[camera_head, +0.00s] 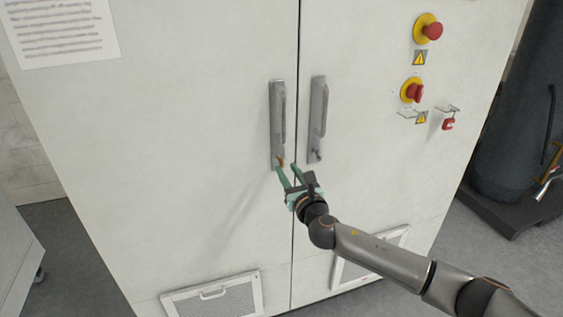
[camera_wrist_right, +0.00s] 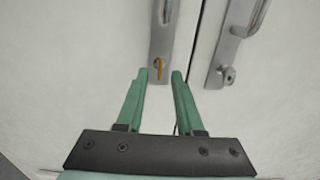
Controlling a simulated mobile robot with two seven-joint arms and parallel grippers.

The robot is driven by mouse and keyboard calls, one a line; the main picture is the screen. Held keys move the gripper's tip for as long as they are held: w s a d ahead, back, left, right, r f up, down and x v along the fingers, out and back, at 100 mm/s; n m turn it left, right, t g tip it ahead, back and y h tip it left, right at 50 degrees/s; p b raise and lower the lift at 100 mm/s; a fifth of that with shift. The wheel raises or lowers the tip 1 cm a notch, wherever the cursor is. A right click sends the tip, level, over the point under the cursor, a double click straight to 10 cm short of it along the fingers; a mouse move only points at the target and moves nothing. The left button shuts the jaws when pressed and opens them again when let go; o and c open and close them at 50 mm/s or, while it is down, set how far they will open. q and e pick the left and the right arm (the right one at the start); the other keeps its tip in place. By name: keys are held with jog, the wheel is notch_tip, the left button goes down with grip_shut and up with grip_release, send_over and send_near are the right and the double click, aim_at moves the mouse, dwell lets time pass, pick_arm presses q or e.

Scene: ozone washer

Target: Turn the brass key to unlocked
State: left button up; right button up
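The brass key (camera_wrist_right: 158,67) sits in the lock at the lower end of the left door handle plate. In the head view it is a small brass spot (camera_head: 281,161) at the foot of the left handle (camera_head: 277,120). My right gripper (camera_head: 287,169) is open in front of the key. In the right wrist view its two green fingers (camera_wrist_right: 158,76) point up toward the key, one on either side and a little below it. No contact with the key shows. The key's exact angle is hard to tell. My left gripper is not in view.
The right door handle (camera_head: 317,112) with a bare lock (camera_wrist_right: 229,75) is close on the right. Red and yellow switches (camera_head: 428,29) are at the cabinet's upper right. Vent grilles (camera_head: 213,298) are low on the doors. A dark tank (camera_head: 515,110) stands at far right.

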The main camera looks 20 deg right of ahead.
aim_at(283, 164)
jog(key=shift+w+a+b, duration=0.15)
jog(key=shift+w+b, duration=0.2)
jog(key=shift+w, duration=2.4)
grip_shut()
